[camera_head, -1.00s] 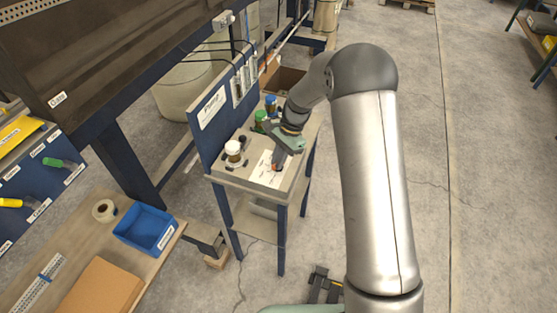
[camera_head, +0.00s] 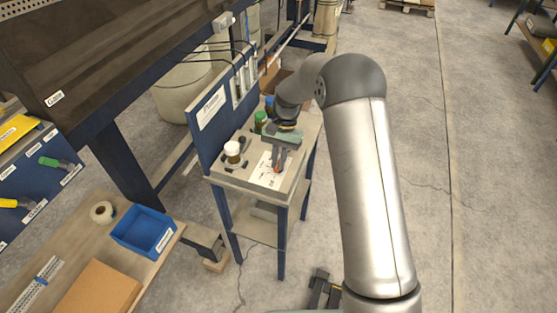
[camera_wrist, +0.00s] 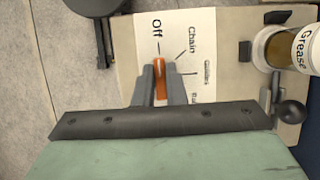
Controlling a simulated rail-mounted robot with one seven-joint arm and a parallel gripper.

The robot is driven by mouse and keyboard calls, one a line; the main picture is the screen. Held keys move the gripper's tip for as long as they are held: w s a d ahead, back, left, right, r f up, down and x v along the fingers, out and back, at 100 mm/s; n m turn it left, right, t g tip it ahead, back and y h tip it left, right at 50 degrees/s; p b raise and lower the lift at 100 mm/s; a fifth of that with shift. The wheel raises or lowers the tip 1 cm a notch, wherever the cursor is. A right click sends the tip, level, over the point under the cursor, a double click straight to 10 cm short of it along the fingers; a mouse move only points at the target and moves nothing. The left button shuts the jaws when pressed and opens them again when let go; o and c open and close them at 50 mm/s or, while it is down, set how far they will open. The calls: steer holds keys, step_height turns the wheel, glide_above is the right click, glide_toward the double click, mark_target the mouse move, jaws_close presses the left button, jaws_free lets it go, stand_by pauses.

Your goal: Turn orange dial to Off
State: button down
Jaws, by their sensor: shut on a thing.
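The orange dial (camera_wrist: 160,84) sits on a white label sheet (camera_wrist: 181,20) marked Off, Chain, Guides and a partly hidden word. My gripper (camera_wrist: 159,72) is shut on the dial, one finger on each side. The dial's long axis runs up the wrist view, and its far end lines up with the short line under the word Off. In the head view my gripper (camera_head: 277,164) reaches down to the dial on the small stand's top (camera_head: 249,181); the dial is small there and partly covered.
A Grease jar (camera_wrist: 290,48) stands right of the sheet in the wrist view, with a dark round knob (camera_wrist: 291,113) near it. In the head view, green-capped (camera_head: 261,117) and blue-capped jars stand behind my gripper, beside the blue back panel (camera_head: 211,128).

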steer(key=shift+w, duration=0.1)
steer(key=c, duration=1.5)
jaws_free()
steer(key=b+v, duration=0.1)
steer(key=v, duration=1.6)
steer(key=shift+r, duration=0.3)
